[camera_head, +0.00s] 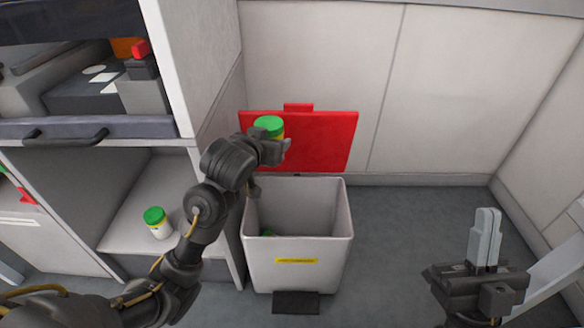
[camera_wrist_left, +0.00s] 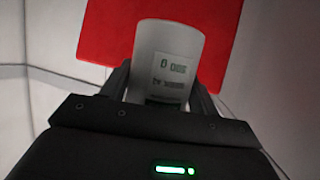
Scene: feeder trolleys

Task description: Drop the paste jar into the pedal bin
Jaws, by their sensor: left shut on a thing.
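A paste jar with a green lid (camera_head: 269,125) is held in my left gripper (camera_head: 284,147), above the back of the pedal bin's opening. In the left wrist view the jar (camera_wrist_left: 167,62) shows a pale side with a printed label between the fingers. The white pedal bin (camera_head: 297,262) stands on the floor with its red lid (camera_head: 325,140) raised and a yellow label on its front. A bit of green shows inside it at the lower left; most of the inside is hidden. My right gripper (camera_head: 487,238) is empty at the right, its fingers together.
Another green-lidded jar (camera_head: 157,222) stands on a low shelf (camera_head: 126,238) left of the bin. A cabinet panel (camera_head: 205,160) stands close beside the bin. A dark pedal (camera_head: 296,303) juts from the bin's front. Grey floor to the right of the bin is clear.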

